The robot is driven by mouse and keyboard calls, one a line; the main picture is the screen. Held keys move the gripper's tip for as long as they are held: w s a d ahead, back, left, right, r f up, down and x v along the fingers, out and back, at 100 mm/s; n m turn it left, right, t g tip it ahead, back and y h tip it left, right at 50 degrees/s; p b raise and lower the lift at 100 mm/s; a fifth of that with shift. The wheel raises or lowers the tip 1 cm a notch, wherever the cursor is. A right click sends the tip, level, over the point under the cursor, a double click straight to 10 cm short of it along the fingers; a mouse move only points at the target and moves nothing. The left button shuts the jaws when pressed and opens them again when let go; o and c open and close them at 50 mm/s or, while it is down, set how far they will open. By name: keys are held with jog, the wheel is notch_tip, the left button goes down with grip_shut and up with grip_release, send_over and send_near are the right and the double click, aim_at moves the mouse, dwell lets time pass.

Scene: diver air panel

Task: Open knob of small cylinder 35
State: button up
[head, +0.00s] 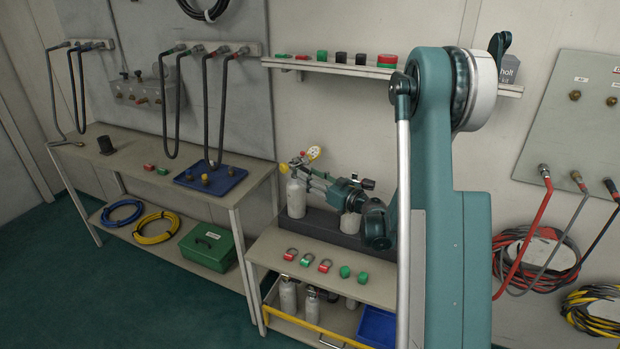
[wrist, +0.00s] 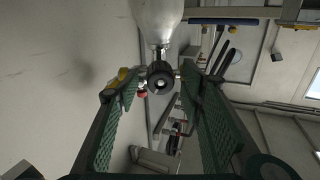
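A pale grey small cylinder (head: 296,198) stands upright in a dark rack at the left end of the small bench. Its body also fills the top of the wrist view (wrist: 158,18), with the valve and a round black knob (wrist: 160,82) below it. I cannot read a number 35 on it. My gripper (head: 306,172) is at this cylinder's valve. In the wrist view the two green ribbed fingers (wrist: 159,84) are apart, one on each side of the knob, with gaps showing. A yellow-and-red part is by the left finger. A second cylinder (head: 350,222) stands in the rack to the right.
The dark rack (head: 325,226) sits at the back of the bench (head: 272,250). Red and green shackle-like pieces (head: 307,259) lie in front. More cylinders (head: 288,295) and a blue bin (head: 377,327) are below. A shelf (head: 400,75) hangs above. My arm hides the bench's right side.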

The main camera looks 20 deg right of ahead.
jog(key=c, duration=0.9)
jog(key=shift+n, duration=0.3)
jog(key=shift+n+b, duration=0.55)
jog(key=shift+n, duration=2.15)
jog(key=o, duration=0.9)
